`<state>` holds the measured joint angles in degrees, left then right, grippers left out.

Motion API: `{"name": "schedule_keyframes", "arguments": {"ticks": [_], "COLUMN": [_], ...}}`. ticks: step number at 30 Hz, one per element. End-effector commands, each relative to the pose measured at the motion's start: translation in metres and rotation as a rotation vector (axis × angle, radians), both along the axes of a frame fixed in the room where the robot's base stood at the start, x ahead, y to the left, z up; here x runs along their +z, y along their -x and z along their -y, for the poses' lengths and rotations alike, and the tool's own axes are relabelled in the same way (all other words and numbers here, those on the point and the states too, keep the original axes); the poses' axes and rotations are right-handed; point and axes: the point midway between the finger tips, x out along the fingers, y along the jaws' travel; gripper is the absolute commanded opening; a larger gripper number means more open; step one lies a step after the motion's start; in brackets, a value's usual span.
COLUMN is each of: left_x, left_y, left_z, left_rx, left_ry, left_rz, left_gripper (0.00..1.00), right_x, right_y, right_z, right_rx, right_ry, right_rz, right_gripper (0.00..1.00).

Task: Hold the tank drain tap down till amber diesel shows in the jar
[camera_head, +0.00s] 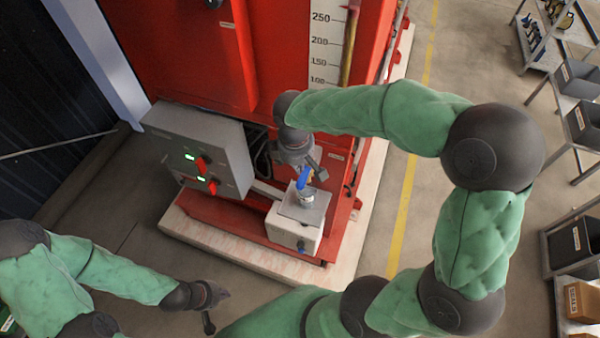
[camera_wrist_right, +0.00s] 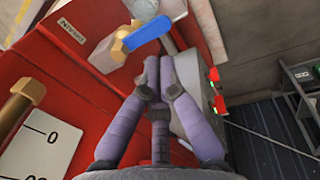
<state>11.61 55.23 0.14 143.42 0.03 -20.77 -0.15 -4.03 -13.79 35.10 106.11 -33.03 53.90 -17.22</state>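The drain tap has a blue lever (camera_head: 304,178), which also shows in the right wrist view (camera_wrist_right: 150,34) beside a brass body (camera_wrist_right: 120,46). A small clear jar (camera_head: 306,197) is below the tap on a pale box (camera_head: 292,236). No amber colour is discernible in it. My right gripper (camera_head: 302,167) is over the tap. In the right wrist view its fingertips (camera_wrist_right: 158,66) are together and empty, close to the lever; contact cannot be told. My left gripper (camera_head: 216,306) hangs over the floor at lower left, away from the tap; its finger opening is unclear.
A grey control panel (camera_head: 205,150) with red switches and green lights is left of the tap. The red tank (camera_head: 190,55) with a level scale (camera_head: 321,40) rises behind. Shelves with bins (camera_head: 578,75) line the right side. Floor between is clear.

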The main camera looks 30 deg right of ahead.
Motion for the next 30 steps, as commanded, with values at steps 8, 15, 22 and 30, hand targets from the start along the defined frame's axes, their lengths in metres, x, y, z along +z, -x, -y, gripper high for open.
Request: {"name": "schedule_keyframes", "arguments": {"ticks": [8,15,22,30], "left_x": [0.002,0.002,0.002,0.005], "left_y": [0.0,0.0,0.0,0.0], "left_z": [0.0,0.0,0.0,0.0], "left_rx": [0.0,0.0,0.0,0.0], "left_ry": [0.0,0.0,0.0,0.0], "left_rz": [0.0,0.0,0.0,0.0], "left_gripper": [0.0,0.0,0.0,0.0], "right_x": [0.036,0.042,0.042,0.043], "right_y": [0.003,0.003,0.003,0.003], "right_z": [-0.003,-0.003,-0.004,-0.002], "right_rx": [0.001,0.001,0.0,0.0], "right_ry": [0.0,0.001,0.0,-0.004], "right_rz": [0.001,-0.001,0.0,-0.006], "right_gripper": [0.0,0.0,0.0,0.0]}}
